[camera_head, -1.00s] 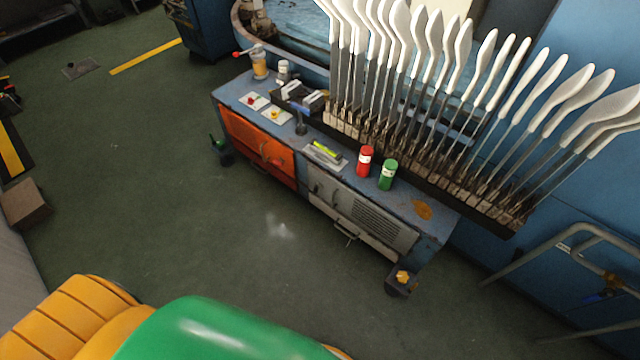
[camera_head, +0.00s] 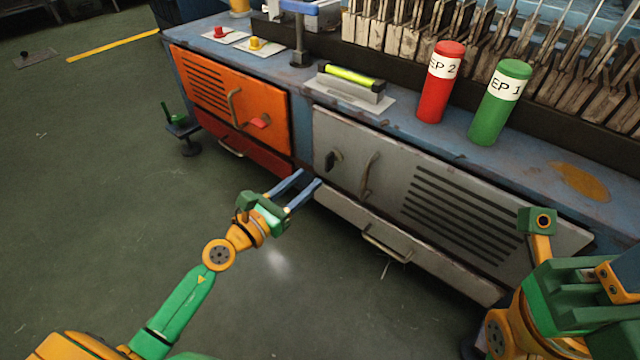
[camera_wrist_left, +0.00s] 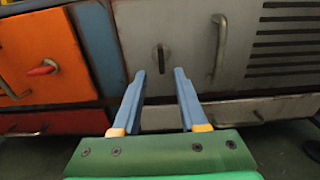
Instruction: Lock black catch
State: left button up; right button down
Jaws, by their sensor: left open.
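The black catch (camera_head: 333,160) is a small dark handle on the left side of the grey cabinet door (camera_head: 390,180). In the left wrist view the catch (camera_wrist_left: 161,58) stands upright, straight ahead between my fingers. My left gripper (camera_head: 305,183) is open and empty, in front of the cabinet and below the catch, apart from it. It also shows in the left wrist view (camera_wrist_left: 163,82). My right arm shows at the lower right of the head view, but its fingertips cannot be made out.
A metal pull handle (camera_head: 369,175) is right of the catch. The orange door (camera_head: 228,95) with a red catch (camera_head: 260,122) is to the left. A drawer handle (camera_head: 387,245) juts out below. Red (camera_head: 440,85) and green (camera_head: 499,103) cylinders stand on the bench top.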

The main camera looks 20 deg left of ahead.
aim_at(326, 164)
pick_arm(q)
jog(key=x, duration=0.7)
jog(key=shift+s+d+r, duration=0.1)
jog(key=shift+r, duration=0.05)
grip_shut()
